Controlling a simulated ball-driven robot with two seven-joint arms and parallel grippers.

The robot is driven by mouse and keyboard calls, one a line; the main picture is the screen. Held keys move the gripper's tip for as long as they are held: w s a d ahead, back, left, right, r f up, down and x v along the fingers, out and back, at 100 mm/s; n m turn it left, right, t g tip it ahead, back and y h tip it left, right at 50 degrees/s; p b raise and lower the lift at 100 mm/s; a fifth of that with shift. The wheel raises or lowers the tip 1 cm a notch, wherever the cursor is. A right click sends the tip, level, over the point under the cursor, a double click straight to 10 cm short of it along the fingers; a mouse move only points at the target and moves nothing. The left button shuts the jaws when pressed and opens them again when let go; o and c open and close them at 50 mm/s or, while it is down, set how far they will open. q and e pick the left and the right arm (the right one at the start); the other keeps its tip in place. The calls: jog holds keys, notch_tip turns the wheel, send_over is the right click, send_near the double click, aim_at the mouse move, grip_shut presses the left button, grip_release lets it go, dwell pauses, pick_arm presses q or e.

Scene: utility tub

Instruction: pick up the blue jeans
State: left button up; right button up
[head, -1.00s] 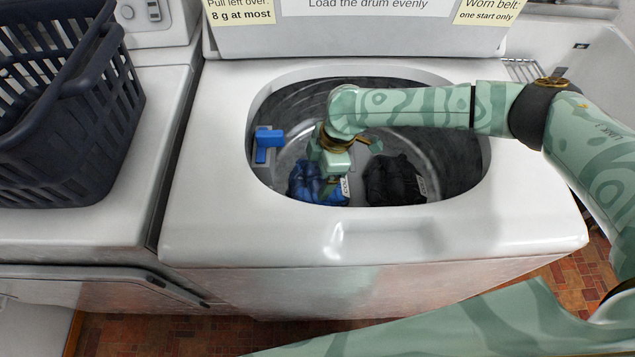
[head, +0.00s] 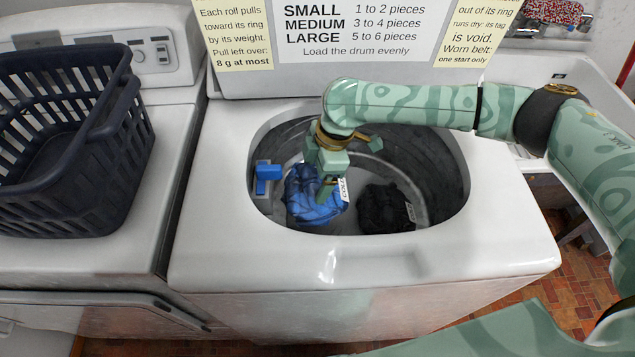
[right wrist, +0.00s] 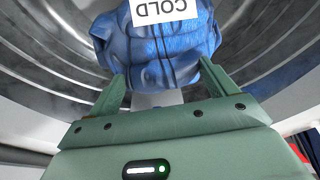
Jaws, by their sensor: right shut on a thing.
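The blue jeans (head: 312,200) are a crumpled blue bundle with a white tag reading COLD, inside the washer drum at its left side. My right gripper (head: 325,188) reaches down into the drum and is shut on the jeans. In the right wrist view the blue jeans (right wrist: 165,55) fill the space between and beyond the two fingers of my right gripper (right wrist: 160,88). The bundle's underside is hidden, so I cannot tell how far it is off the drum floor. My left gripper does not show.
A black garment (head: 384,209) with a white tag lies in the drum to the right of the jeans. A blue fitting (head: 268,172) sits at the drum's left. The washer's white rim (head: 300,250) surrounds the opening. A dark laundry basket (head: 110,170) stands on the left machine.

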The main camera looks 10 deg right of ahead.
jog(key=s+d+p, duration=0.1)
jog(key=s+d, duration=0.1)
jog(key=d, duration=0.7)
jog(key=s+d+p, duration=0.1)
jog(key=d, duration=0.9)
jog(key=shift+s+d+r+p, duration=0.15)
jog(key=shift+s+r+p, duration=0.25)
